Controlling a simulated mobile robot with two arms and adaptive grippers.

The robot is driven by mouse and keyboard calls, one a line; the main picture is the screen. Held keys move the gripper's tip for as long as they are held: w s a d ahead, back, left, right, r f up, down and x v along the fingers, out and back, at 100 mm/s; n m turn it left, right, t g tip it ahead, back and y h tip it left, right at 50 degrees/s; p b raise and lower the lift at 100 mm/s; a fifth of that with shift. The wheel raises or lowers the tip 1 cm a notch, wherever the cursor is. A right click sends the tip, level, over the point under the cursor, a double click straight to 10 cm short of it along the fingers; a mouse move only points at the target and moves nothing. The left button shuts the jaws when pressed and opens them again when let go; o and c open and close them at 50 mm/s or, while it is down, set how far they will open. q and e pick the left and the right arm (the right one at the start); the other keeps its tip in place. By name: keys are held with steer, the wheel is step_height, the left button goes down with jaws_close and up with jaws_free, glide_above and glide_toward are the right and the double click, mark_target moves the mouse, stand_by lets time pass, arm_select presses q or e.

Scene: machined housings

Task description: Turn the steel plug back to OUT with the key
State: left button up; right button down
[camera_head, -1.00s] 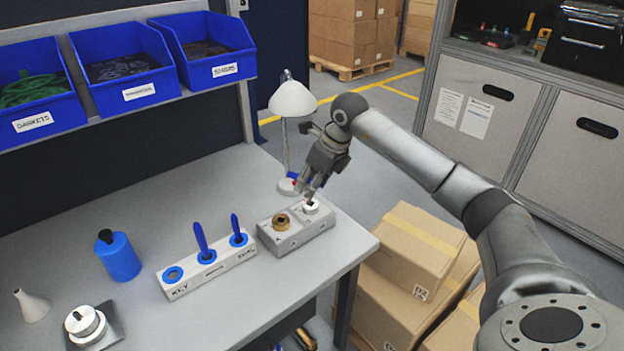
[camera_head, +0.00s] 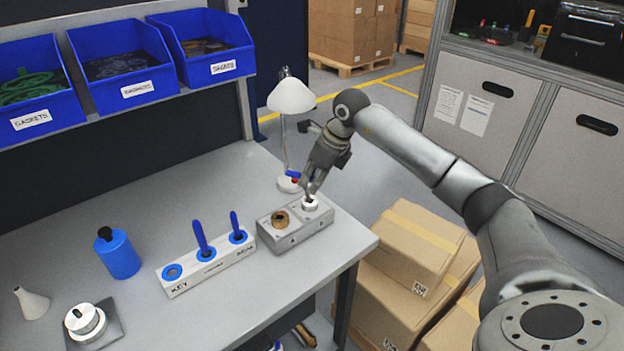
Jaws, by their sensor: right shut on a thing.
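The steel plug (camera_head: 311,205) sits in the right hole of a grey metal housing (camera_head: 295,237) near the right edge of the bench. A brass plug (camera_head: 280,218) sits in the left hole. My right gripper (camera_head: 309,190) points down at the steel plug from just above and is shut on the key, which is mostly hidden between the fingers. I cannot tell how deep the key sits or which mark the plug points to. The KEY hole of the white tool rack (camera_head: 182,289) is empty. My left gripper is out of view.
Two blue-handled tools (camera_head: 203,240) stand in the rack. A white lamp (camera_head: 290,97) stands close behind my right gripper. A blue bottle (camera_head: 118,255), a white cone (camera_head: 32,304) and a round steel part (camera_head: 86,322) are at the left. Cardboard boxes (camera_head: 415,250) stand beside the bench.

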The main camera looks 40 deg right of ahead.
steer(key=shift+a+n+y, duration=0.2)
steer(key=shift+n+y, duration=0.2)
steer(key=shift+n, duration=0.3)
steer(key=shift+n+g+y, duration=0.3)
steer(key=shift+n+g, duration=0.1)
steer(key=shift+n, duration=0.6)
steer(key=shift+a+f+n, duration=0.1)
steer(key=shift+n, duration=0.3)
